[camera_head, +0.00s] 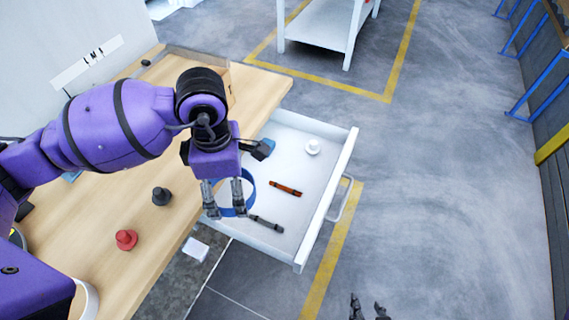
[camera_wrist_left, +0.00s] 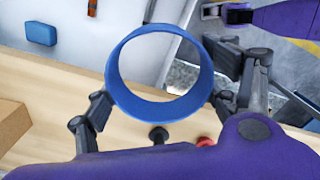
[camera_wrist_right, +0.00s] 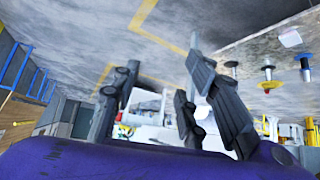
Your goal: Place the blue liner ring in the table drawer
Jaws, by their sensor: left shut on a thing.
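My left gripper (camera_head: 226,211) is shut on the blue liner ring (camera_head: 251,194) and holds it over the table-side part of the drawer. In the left wrist view the ring (camera_wrist_left: 115,83) sits between the two fingers, its round opening facing the camera. The white table drawer (camera_head: 326,205) is pulled open. From the head view I cannot tell how high the ring is above the drawer floor. My right gripper (camera_head: 370,308) is at the bottom edge of the head view, away from the drawer. Its fingers (camera_wrist_right: 160,85) stand apart and empty in the right wrist view.
On the wooden table (camera_head: 125,215) stand a black knob (camera_head: 161,196) and a red knob (camera_head: 126,239). Floor right of the drawer is clear.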

